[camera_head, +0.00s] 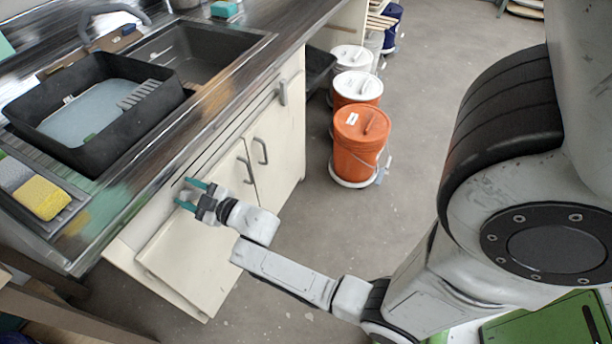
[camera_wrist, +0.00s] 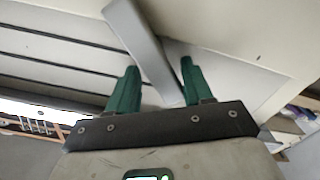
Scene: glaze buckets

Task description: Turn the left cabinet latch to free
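The left cabinet latch is a flat grey bar (camera_wrist: 146,48), seen in the wrist view. It lies at a slant against the pale cabinet front. My gripper (camera_wrist: 159,66) has two green fingers, spread apart, one on each side of the bar. The bar lies nearer the left finger; I cannot tell whether they touch. In the head view my gripper (camera_head: 186,194) is at the upper part of the left cabinet door (camera_head: 190,260) and hides the latch. A second grey latch (camera_head: 282,92) is at the top of the right door.
Two door handles (camera_head: 262,151) stand out right of my gripper. The counter edge (camera_head: 130,185) runs just above it, with a black basin (camera_head: 150,120) on top. Orange and white buckets (camera_head: 358,150) stand on the floor to the right. The floor between is clear.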

